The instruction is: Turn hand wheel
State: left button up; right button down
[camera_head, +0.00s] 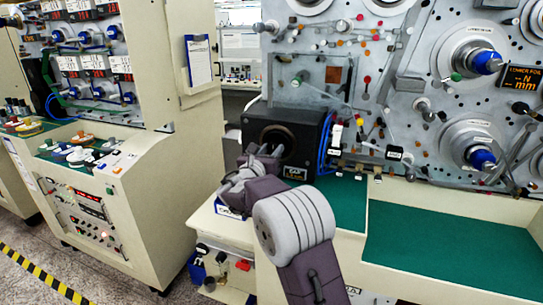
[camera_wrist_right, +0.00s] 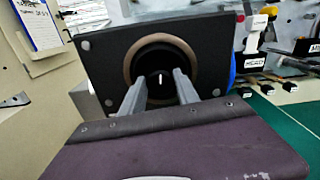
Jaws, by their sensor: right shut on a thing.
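The hand wheel (camera_wrist_right: 159,62) appears as a dark round part with a white mark, inside a brown ring on a black housing (camera_wrist_right: 105,68) in the right wrist view. The black housing (camera_head: 305,119) stands at the left end of the green-topped bench in the head view; the wheel in its round opening is largely hidden there. My right gripper (camera_head: 268,150) reaches up to this opening. In the right wrist view, the two grey fingers of the right gripper (camera_wrist_right: 157,82) reach into the ring, one on each side, shut on the wheel. My left gripper is not in view.
A metal panel (camera_head: 355,75) with spindles and blue knobs (camera_head: 486,62) rises behind the bench. The green bench top (camera_head: 450,252) on the right is clear. A cream control cabinet (camera_head: 150,190) stands at the left. Blue cables (camera_head: 325,142) run beside the housing.

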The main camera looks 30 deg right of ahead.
jog(key=m+b, duration=0.3)
jog(key=b, duration=0.1)
jog(key=m+b, duration=0.7)
jog(key=b, duration=0.2)
jog(key=shift+s+d+f+m, duration=0.1)
jog(key=shift+f+m, duration=0.3)
jog(key=shift+r+m+b, duration=0.1)
jog(key=shift+m+b, duration=2.9)
jog(key=shift+m, duration=1.2)
jog(key=c, duration=0.9)
grip_release()
jog(key=shift+s, duration=0.1)
